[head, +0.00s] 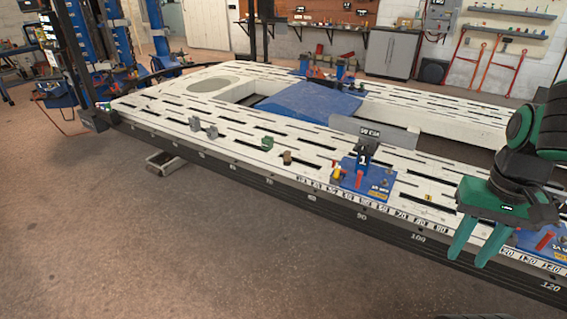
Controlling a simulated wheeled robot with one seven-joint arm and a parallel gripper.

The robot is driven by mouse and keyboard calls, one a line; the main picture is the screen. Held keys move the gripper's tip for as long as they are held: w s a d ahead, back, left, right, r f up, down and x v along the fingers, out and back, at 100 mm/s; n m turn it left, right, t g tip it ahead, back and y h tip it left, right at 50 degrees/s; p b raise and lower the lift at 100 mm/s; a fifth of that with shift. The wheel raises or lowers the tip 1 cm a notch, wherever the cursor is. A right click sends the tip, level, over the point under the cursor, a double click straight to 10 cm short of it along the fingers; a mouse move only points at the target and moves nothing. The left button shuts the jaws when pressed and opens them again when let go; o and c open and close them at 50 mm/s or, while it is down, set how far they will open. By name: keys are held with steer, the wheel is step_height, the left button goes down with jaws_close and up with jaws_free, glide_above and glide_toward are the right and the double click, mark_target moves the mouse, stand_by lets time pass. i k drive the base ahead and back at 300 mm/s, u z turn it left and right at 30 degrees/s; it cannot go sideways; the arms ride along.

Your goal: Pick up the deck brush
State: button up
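My gripper (469,261) is at the right of the head view, with its two green fingers pointing down and apart. Nothing shows between them. It appears in front of the near edge of the white slotted frame bench (135,110). I cannot make out a deck brush for certain. A small brown block-like item (286,158) lies on the bench near its front edge, well left of my gripper; it is too small to tell whether it is a brush.
A green piece (267,143) and grey pieces (211,131) sit on the bench farther left. A blue-based clamp stand (362,176) marked 1 stands between the brown item and my gripper. Another blue base (535,240) is beside my gripper. Floor in front (150,250) is clear.

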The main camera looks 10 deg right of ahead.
mark_target(287, 158)
steer(key=u, duration=0.15)
steer(key=i, duration=2.15)
steer(key=u, duration=0.3)
